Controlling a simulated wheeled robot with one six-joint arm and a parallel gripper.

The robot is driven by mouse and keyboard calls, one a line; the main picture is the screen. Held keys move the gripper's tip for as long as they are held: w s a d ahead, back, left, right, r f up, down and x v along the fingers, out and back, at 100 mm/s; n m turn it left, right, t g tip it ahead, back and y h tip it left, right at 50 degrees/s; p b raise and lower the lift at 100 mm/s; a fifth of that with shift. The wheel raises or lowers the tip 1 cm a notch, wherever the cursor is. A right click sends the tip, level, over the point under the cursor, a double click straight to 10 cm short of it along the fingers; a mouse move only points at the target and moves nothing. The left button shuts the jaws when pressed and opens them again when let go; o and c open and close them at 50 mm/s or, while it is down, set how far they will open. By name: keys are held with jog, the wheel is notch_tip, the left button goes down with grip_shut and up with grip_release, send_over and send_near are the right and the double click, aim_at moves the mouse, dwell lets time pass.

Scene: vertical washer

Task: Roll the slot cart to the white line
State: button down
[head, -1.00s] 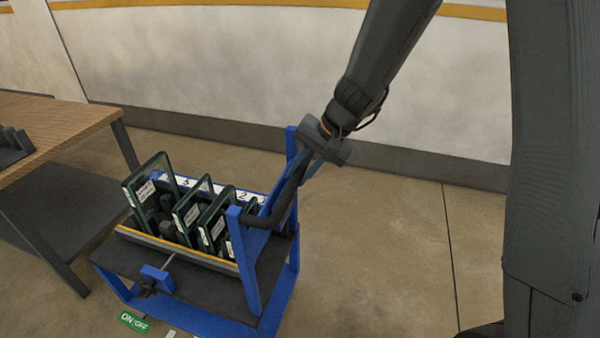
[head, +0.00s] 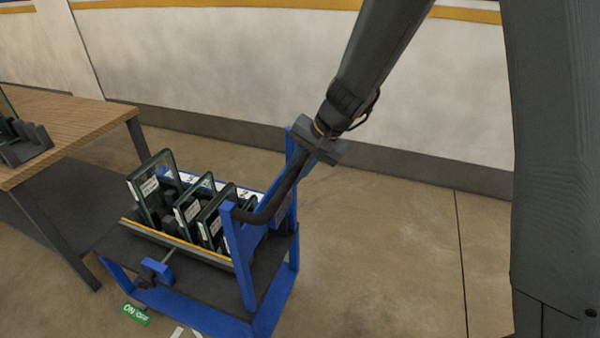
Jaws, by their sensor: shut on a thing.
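The slot cart (head: 272,312) is a blue frame with a dark deck, standing on the floor at lower centre. Its slotted rack (head: 180,243) holds several dark-framed glass panels (head: 150,188) upright, with white labels. A dark handle bar (head: 262,214) runs between the cart's blue uprights at its right end. My gripper (head: 303,165) is shut on this handle bar, near the far upright; the fingertips are partly hidden. Small white marks (head: 183,333) show on the floor at the bottom edge; I cannot tell if they are the white line.
A wooden table (head: 75,130) with dark legs stands at left, close to the cart, with a dark rack (head: 25,148) on it. A green ON/OFF label (head: 136,315) shows below the cart's front. A pale wall (head: 230,70) runs behind. Floor (head: 390,260) right of the cart is clear.

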jog(key=w+a+p, duration=0.1)
jog(key=w+a, duration=0.2)
jog(key=a, duration=0.6)
dwell(1.4)
jog(key=shift+w+a, duration=0.1)
jog(key=shift+w, duration=0.05)
dwell(0.6)
jog(key=a, duration=0.1)
jog(key=w+a+p, duration=0.1)
jog(key=a, duration=0.1)
jog(key=w+a, duration=0.1)
jog(key=a, duration=0.1)
jog(key=shift+a, duration=0.15)
dwell(0.7)
jog(key=shift+s, duration=0.1)
jog(key=c, duration=1.4)
grip_release()
jog(key=shift+o, duration=0.2)
jog(key=p+v, duration=0.5)
jog(key=v, duration=0.5)
jog(key=shift+d, duration=0.25)
